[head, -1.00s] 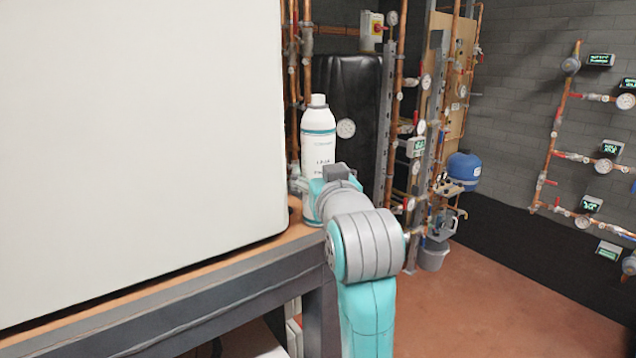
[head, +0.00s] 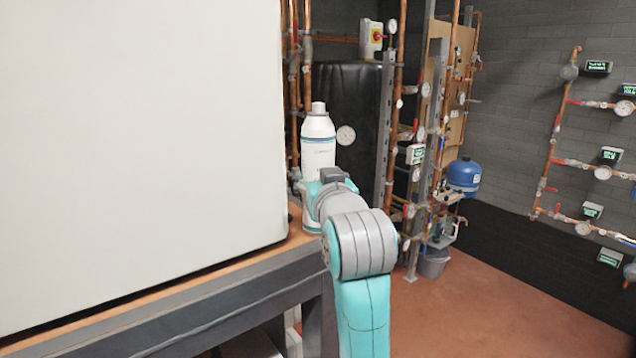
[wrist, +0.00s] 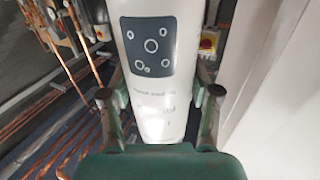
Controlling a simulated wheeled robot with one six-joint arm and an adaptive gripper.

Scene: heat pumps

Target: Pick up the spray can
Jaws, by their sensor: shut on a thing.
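The spray can (head: 318,150) is white with teal bands and a grey-white cap. It stands upright at the end of the bench, beside the large white cabinet. In the wrist view the can (wrist: 152,50) fills the middle, with a dark label panel on its side. My gripper (wrist: 158,95) has one finger on each side of the can and is shut on it. In the head view my gripper (head: 312,200) is at the can's lower part, partly hidden by my wrist.
The large white cabinet (head: 140,130) stands on the wooden bench top (head: 180,272) just left of the can. Copper pipes with gauges (head: 420,130) and a blue tank (head: 464,175) are behind to the right. The red-brown floor (head: 480,310) is open at right.

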